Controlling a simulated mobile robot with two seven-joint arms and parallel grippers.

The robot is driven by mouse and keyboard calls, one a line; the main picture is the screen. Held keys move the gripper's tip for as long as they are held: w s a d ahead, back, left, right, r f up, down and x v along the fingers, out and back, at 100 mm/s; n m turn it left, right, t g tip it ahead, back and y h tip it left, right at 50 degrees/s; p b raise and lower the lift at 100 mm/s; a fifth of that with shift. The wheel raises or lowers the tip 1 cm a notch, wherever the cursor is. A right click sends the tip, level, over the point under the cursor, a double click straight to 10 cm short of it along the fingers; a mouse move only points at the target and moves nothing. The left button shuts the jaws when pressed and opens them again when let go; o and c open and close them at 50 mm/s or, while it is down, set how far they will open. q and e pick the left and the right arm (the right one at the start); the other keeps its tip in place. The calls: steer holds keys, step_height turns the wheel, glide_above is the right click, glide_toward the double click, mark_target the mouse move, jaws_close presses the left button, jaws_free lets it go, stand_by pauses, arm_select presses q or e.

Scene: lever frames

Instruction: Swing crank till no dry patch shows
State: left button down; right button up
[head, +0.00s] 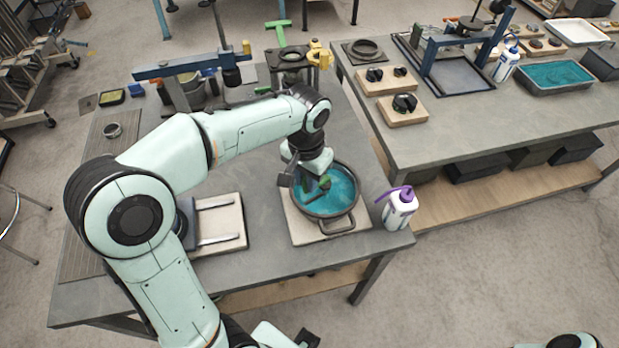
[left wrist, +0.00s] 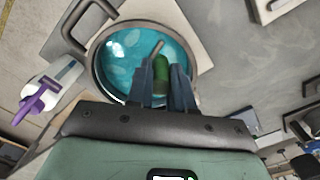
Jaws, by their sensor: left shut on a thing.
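A round dark-rimmed pan (head: 327,213) with a teal surface inside sits on a pale board near the bench's front right corner. It also shows in the left wrist view (left wrist: 118,62), where paler patches mark the teal. My left gripper (head: 308,183) is over the pan, shut on the green grip of the crank (left wrist: 161,78). A thin tan rod runs from the grip over the teal. My left gripper's fingers (left wrist: 162,85) hide part of the crank and of the pan's near side.
A white bottle with a purple top (head: 400,207) stands close to the pan's right. A pale board with metal strips (head: 218,222) lies to its left. A blue frame (head: 190,66) stands at the back. A second bench (head: 470,125) adjoins on the right.

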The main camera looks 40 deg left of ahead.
arm_select(q)
steer(key=shift+w+a+m, duration=0.1)
steer(key=shift+a+m, duration=0.1)
steer(key=shift+m, duration=0.2)
arm_select(e)
steer(key=shift+r, duration=0.1)
arm_select(q)
steer(key=c, duration=1)
jaws_free()
step_height(320, 180, up, 13)
steer(key=p, duration=0.2)
steer(key=shift+r, duration=0.2)
arm_select(e)
steer(key=shift+w+r, duration=1.2)
steer(key=shift+r, duration=0.3)
